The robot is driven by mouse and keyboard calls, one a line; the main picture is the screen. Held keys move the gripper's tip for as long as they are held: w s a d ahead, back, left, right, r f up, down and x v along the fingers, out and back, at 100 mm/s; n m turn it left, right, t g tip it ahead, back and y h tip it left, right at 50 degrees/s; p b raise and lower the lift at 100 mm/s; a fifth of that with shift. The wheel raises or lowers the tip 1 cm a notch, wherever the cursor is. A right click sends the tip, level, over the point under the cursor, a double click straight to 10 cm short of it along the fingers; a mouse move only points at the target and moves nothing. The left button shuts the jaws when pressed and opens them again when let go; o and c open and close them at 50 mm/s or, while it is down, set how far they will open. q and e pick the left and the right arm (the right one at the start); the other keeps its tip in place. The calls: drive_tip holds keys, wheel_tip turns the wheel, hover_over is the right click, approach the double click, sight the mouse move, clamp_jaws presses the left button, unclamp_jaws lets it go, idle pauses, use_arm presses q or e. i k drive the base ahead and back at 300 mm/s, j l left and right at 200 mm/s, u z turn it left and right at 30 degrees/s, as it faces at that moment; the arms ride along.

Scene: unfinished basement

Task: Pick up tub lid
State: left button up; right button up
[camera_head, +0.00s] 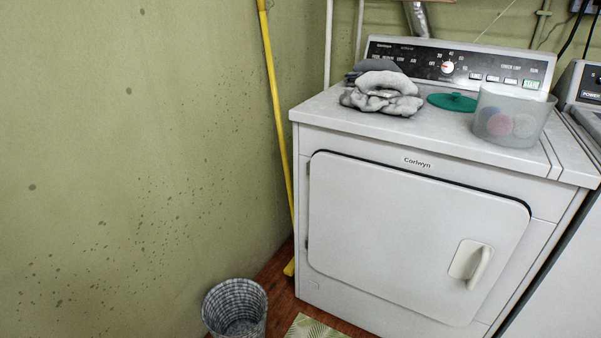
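Neither of my grippers shows in the head view.
Grey folded cloths (384,95) lie on the dryer left of the lid. A yellow pole (275,110) leans on the green wall. A woven basket (236,300) and a leaf-patterned mat (312,328) are on the floor. A second machine (580,86) stands at right.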

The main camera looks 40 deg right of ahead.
sight(453, 101)
drive_tip(key=z, duration=2.4)
